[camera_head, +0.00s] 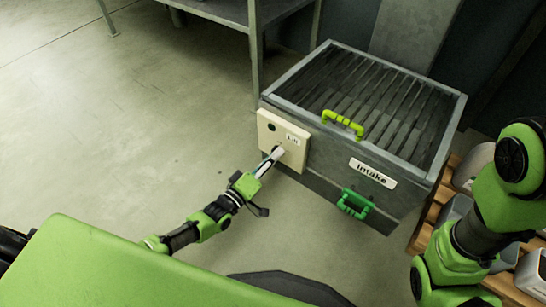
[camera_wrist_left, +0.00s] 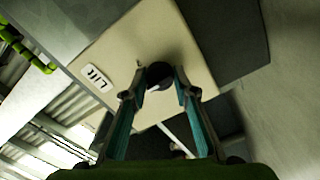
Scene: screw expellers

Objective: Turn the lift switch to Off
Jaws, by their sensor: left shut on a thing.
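The lift switch panel is a cream plate (camera_head: 294,160) with a "Lift" label (camera_head: 293,139), fixed to the left side of the grey intake box. My left gripper (camera_head: 275,156) reaches the lower part of this plate. In the left wrist view, the dark round switch knob (camera_wrist_left: 160,72) sits between the fingertips of my left gripper (camera_wrist_left: 160,94), which is shut on it. The fingers partly hide the knob, and I cannot read its setting. The label also shows in the left wrist view (camera_wrist_left: 97,77). My right arm is at the right edge, but its gripper is out of view.
The intake box (camera_head: 330,166) has a slatted top, a yellow-green handle (camera_head: 343,123) and a green front handle (camera_head: 355,204) below the "Intake" label (camera_head: 373,173). A metal table (camera_head: 235,12) stands behind. A wooden pallet (camera_head: 428,216) is at the right. Floor at left is clear.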

